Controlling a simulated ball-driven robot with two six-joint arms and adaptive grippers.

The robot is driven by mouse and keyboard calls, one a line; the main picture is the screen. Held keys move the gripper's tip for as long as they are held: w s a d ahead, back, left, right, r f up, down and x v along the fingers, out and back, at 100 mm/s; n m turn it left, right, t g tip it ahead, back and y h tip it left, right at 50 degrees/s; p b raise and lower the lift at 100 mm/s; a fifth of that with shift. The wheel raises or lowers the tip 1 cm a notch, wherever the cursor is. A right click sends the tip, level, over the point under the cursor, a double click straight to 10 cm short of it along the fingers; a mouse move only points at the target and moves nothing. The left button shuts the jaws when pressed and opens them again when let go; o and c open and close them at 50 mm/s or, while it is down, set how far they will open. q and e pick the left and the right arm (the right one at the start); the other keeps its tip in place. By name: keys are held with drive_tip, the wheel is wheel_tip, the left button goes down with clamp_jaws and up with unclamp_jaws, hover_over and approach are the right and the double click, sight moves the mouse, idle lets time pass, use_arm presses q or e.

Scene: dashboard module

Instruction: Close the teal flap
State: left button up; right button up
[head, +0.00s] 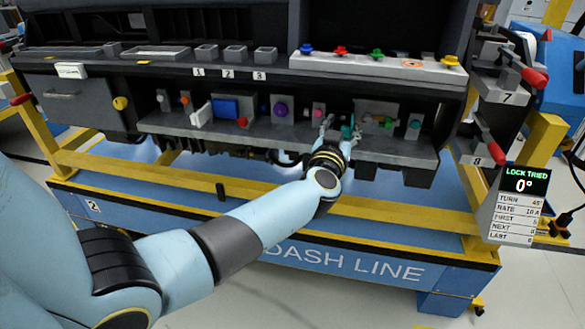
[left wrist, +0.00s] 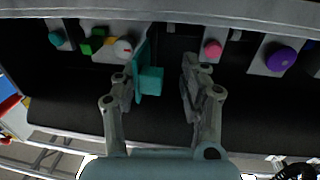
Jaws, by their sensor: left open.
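The teal flap (left wrist: 139,68) stands out from the panel, seen nearly edge-on in the left wrist view, with a teal block (left wrist: 151,80) on its side. In the head view a small part of the teal flap (head: 346,132) shows beside my fingers. My left gripper (left wrist: 158,88) is open and reaches in toward the panel. The flap and block show between its two fingers, closer to the left finger in the wrist view. I cannot tell whether that finger touches the flap. My right gripper is in neither view.
A pink knob (left wrist: 212,48), a purple knob (left wrist: 282,58) and a teal knob (head: 413,125) are nearby. The shelf edge (head: 400,150) runs below.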

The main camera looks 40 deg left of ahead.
use_arm(q)
drive_tip(key=s+d+f+m+h, duration=0.1)
drive_tip(key=s+d, duration=0.2)
drive_tip(key=s, duration=0.8)
drive_tip(key=s+f+m+g+h+b, duration=0.1)
drive_tip(key=f+b, duration=0.4)
drive_tip(key=f, duration=0.5)
drive_tip(key=s+a+f+m+h+b, duration=0.1)
drive_tip(key=s+f+m+h+b, duration=0.3)
drive_tip(key=f, duration=0.6)
drive_tip(key=shift+s+f+g+h+b, duration=0.3)
drive_tip(key=shift+s+g+h+b, duration=0.1)
drive_tip(key=shift+s+b, duration=0.4)
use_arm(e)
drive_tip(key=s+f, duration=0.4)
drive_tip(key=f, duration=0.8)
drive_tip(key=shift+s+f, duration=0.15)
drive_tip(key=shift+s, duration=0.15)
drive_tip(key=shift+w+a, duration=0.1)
